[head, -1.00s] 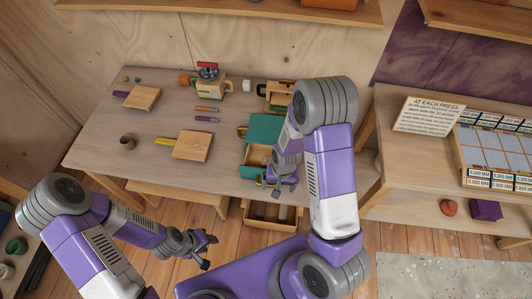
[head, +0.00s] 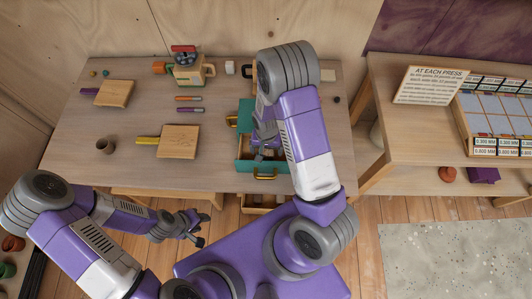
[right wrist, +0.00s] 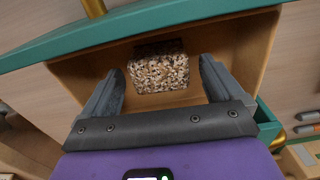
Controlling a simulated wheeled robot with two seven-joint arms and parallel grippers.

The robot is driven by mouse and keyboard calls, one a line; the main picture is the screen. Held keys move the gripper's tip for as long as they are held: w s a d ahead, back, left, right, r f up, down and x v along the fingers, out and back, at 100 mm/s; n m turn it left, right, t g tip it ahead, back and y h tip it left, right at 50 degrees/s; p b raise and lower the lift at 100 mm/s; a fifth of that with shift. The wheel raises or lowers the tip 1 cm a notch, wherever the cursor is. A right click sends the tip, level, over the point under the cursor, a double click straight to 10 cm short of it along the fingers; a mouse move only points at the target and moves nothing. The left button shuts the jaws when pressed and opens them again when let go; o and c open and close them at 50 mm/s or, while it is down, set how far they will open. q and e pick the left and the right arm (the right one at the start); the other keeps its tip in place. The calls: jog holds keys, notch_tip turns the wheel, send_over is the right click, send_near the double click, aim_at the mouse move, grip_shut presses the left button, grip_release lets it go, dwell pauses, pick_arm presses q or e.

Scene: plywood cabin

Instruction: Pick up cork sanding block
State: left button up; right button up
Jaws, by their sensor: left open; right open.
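The cork sanding block (right wrist: 159,73) is a speckled brown-and-cream block lying in an open wooden drawer (right wrist: 245,45) with a teal front, in the right wrist view. My right gripper (right wrist: 162,67) is open, its two fingers on either side of the block with gaps between; it looks empty. In the head view my right gripper (head: 264,142) is over the open drawer of the teal cabinet (head: 246,112), and my arm partly hides the drawer. My left gripper (head: 192,227) is open and empty, in front of the table.
The drawer's walls rise close around the right gripper. A second table with a sign (head: 430,86) stands at right.

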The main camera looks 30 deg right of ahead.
jog(key=shift+f, duration=0.45)
jog(key=shift+c, duration=0.2)
jog(key=c, duration=1)
jog(key=shift+r, duration=0.1)
notch_tip(320, 180, up, 10)
jog(key=shift+p, duration=0.9)
